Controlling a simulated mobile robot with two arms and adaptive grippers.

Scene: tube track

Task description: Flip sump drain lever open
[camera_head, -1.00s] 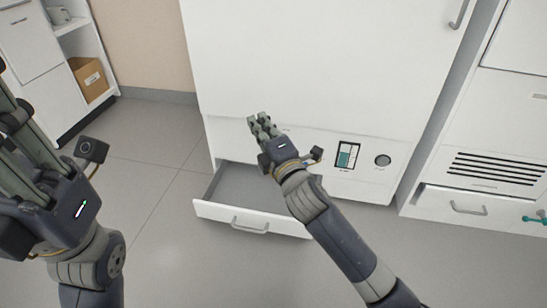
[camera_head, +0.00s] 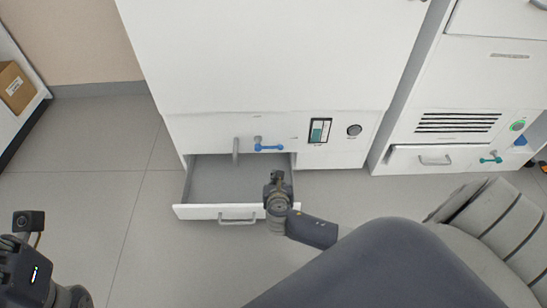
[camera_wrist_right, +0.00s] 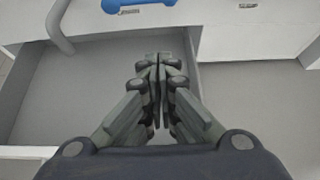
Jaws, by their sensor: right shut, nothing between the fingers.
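A blue lever (camera_head: 268,147) lies about level on the white panel above the open drawer, in the head view. It also shows at the top of the right wrist view (camera_wrist_right: 138,4), partly cut off. A grey spout (camera_head: 236,152) hangs just left of it. My right gripper (camera_head: 277,178) is over the right side of the drawer, below and apart from the lever. In the right wrist view its fingers (camera_wrist_right: 158,65) are together with nothing between them. My left gripper is only partly in the head view at the lower left; its fingers are out of the picture.
The open drawer (camera_head: 200,211) sticks out below the panel and is empty where I see it. A gauge (camera_head: 319,130) and a round dial (camera_head: 354,130) sit right of the lever. A teal lever (camera_head: 491,158) is on the right cabinet. A cardboard box (camera_head: 14,88) stands far left.

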